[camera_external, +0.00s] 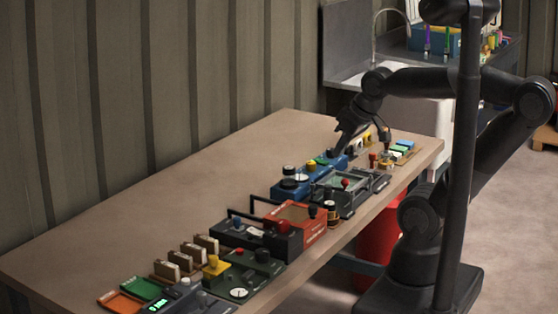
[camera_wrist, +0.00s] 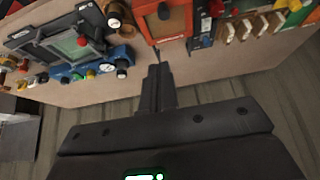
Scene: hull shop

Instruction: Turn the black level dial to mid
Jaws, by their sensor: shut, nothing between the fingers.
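Several black knobs show, and I cannot tell for certain which is the level dial. In the outside view a black-topped knob (camera_external: 289,170) stands on a blue unit (camera_external: 291,187), and another black knob (camera_external: 262,255) is on a dark green box. In the wrist view a dark round knob (camera_wrist: 164,11) sits on the orange-red box (camera_wrist: 166,24), and small black knobs (camera_wrist: 121,63) are on the blue unit. My gripper (camera_external: 340,150) is shut and empty above the far part of the bench, near the blue units. Its fingers (camera_wrist: 157,66) also show in the wrist view. Dial markings are too small to read.
A grey framed unit with a red knob (camera_external: 345,184) stands beside the blue units. Black handles (camera_external: 262,212) rise from nearby boxes. Wooden blocks (camera_external: 207,245) and green and orange trays (camera_external: 121,301) lie at the near end. The wall side of the bench (camera_external: 180,190) is clear.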

